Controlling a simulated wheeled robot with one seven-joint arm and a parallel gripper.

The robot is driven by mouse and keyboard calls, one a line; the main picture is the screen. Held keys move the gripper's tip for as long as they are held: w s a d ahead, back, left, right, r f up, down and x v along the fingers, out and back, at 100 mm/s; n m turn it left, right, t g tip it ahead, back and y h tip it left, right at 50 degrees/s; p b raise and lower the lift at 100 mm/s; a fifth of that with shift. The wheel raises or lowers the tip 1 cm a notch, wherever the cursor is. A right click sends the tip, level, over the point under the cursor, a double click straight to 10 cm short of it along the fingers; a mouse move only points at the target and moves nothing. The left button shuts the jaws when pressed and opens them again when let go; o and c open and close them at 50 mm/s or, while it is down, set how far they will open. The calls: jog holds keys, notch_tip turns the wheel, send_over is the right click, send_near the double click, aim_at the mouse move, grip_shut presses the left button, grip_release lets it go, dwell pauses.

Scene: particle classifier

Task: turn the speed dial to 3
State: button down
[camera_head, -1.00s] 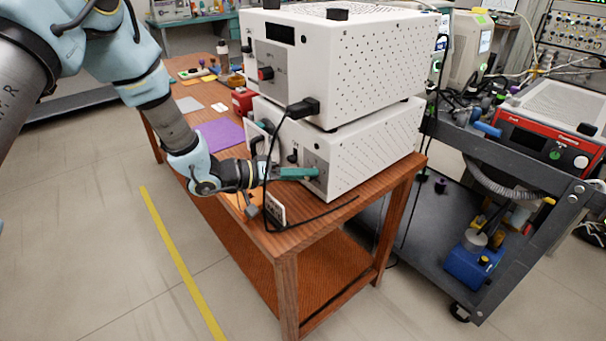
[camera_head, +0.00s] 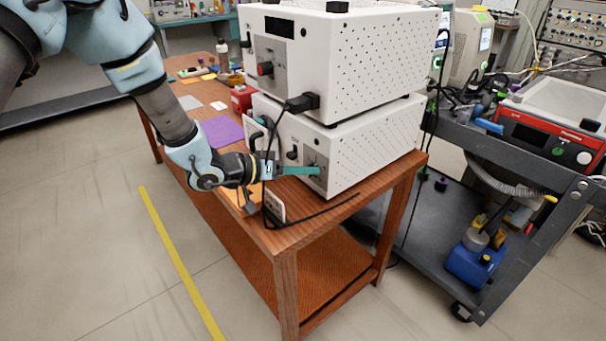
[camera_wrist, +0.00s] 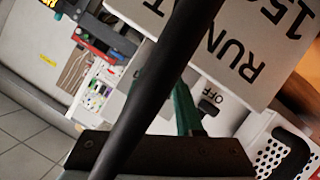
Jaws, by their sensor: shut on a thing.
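The lower white box (camera_head: 375,145) stands on the wooden table, with a grey control panel on its front. My gripper (camera_head: 318,171) reaches in from the left, and its teal fingers end at the right part of that panel. The fingers are closed together there, on what appears to be the speed dial. The dial itself is hidden, so its setting cannot be read.
A black cable (camera_head: 268,150) hangs past my gripper and crosses the wrist view (camera_wrist: 160,80). A white socket block (camera_head: 274,206) lies near the table edge. A dark cart (camera_head: 420,245) stands right.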

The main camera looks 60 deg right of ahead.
jog(key=m+t+b, duration=0.1)
jog(key=b, duration=0.2)
jog(key=m+t+b, duration=0.1)
jog(key=m+b, duration=0.1)
jog(key=b, duration=0.1)
jog(key=shift+s+a+f+m+t, duration=0.1)
jog(key=shift+s+f+m+t, duration=0.1)
jog(key=shift+f+m+t, duration=0.1)
jog(key=m+t+b, duration=0.1)
jog(key=b, duration=0.4)
jog(key=shift+s+r+m+h, duration=0.1)
jog(key=shift+r+m+h, duration=0.05)
jog(key=shift+m+h, duration=0.25)
jog(key=shift+t, duration=0.3)
jog(key=shift+r+m+b, duration=0.15)
jog(key=shift+m+b, duration=0.15)
jog(key=shift+b, duration=0.05)
jog(key=c, duration=0.6)
grip_release()
jog(key=v, duration=1.1)
